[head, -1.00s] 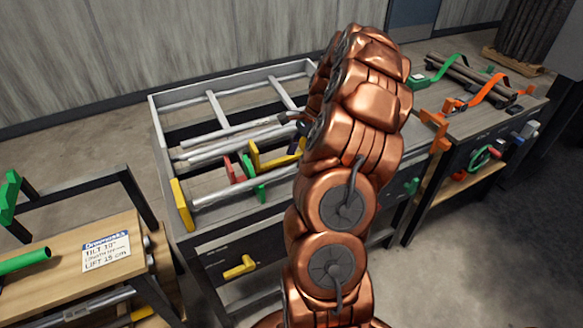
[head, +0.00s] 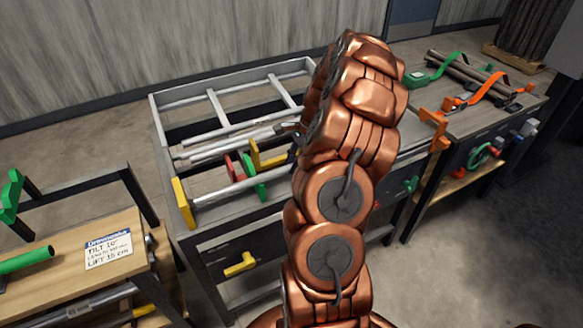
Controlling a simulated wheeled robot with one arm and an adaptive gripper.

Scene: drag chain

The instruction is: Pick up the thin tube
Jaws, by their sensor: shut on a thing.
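A thin grey tube (head: 230,139) lies slanted across the left part of the grey-framed bench (head: 155,118). Its right end runs to the tip of my gripper (head: 288,129). My gripper is shut on this tube, but my copper arm hides most of the jaws and the grip itself. The tube appears close above or against other grey tubes, and I cannot tell whether it touches them. A thicker grey tube (head: 218,190) lies nearer the front, between the yellow end plate (head: 182,204) and the coloured clamps.
Red (head: 236,166), green (head: 250,178) and yellow (head: 265,157) upright parts stand close to my gripper. A right bench holds dark tubes (head: 462,75), straps and an orange clamp (head: 433,128). A wooden bench with a label card (head: 108,249) and green tube (head: 25,260) is at left.

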